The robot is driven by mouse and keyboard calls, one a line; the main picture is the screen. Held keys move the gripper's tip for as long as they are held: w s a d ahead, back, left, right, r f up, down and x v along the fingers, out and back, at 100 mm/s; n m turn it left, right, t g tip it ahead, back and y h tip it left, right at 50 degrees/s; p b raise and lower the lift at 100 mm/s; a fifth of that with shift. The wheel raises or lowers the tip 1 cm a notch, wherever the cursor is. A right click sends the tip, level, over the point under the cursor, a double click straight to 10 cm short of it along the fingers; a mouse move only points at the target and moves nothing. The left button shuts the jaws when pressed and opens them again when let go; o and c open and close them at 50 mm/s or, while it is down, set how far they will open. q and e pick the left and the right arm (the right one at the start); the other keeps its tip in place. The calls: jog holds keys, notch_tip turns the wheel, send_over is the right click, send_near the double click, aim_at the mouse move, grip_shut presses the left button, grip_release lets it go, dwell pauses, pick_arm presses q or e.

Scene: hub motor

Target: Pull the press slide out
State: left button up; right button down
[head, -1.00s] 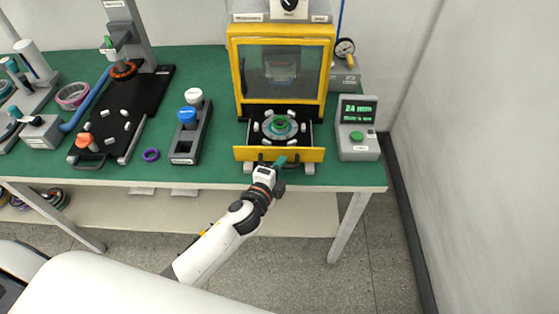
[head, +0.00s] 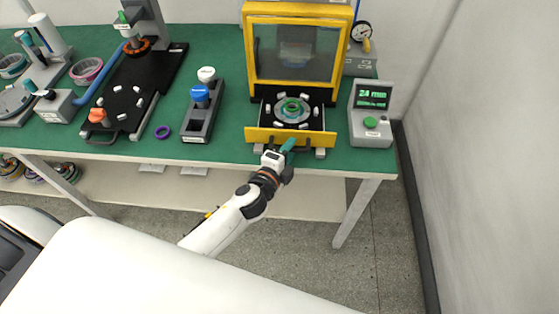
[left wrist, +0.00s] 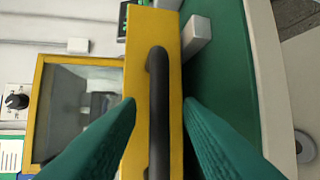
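The press (head: 249,60) is a yellow-framed cabinet with a clear window at the back of the bench. Its slide stands out at the front, with a yellow front panel (head: 312,139) and a black tray carrying a round part with a green ring (head: 292,107). In the left wrist view the slide's black handle (left wrist: 158,75) runs along the yellow panel (left wrist: 140,40). My left gripper (head: 289,145) is at the panel. In the left wrist view its teal fingers (left wrist: 160,105) stand open, one on each side of the handle, with visible gaps. My right gripper is not in view.
A grey box with a "24 mm" display (head: 371,113) stands right of the slide. A holder with blue and white knobs (head: 198,125) and a purple ring (head: 163,131) lie to the left. The green bench top's front edge runs beneath the slide.

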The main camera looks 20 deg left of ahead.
pick_arm(q)
jog(key=b+v, duration=0.1)
jog(key=v, duration=1)
jog(key=shift+f, duration=0.1)
jog(key=s+a+f+n+g+y, duration=0.1)
jog(key=s+f+n+g, duration=0.15)
jog(key=f, duration=0.65)
jog(key=s+a+f+n+g, duration=0.2)
jog(key=s+f, duration=0.1)
jog(key=f, duration=0.6)
jog(key=s+a+f+n+g+y, duration=0.1)
jog(key=s+f+n+g, duration=0.1)
jog(key=f, duration=0.8)
jog(key=s+a+f+n+g, duration=0.1)
jog(key=s+f+n+g, duration=0.3)
jog(key=s+f, duration=0.5)
jog(key=s+a+f+n+g, duration=0.1)
jog(key=s+f+n+g, duration=0.3)
jog(key=s+f, duration=0.5)
jog(key=s+n, duration=0.1)
jog(key=s, duration=0.7)
jog(key=shift+a, duration=0.35)
jog(key=shift+n, duration=0.25)
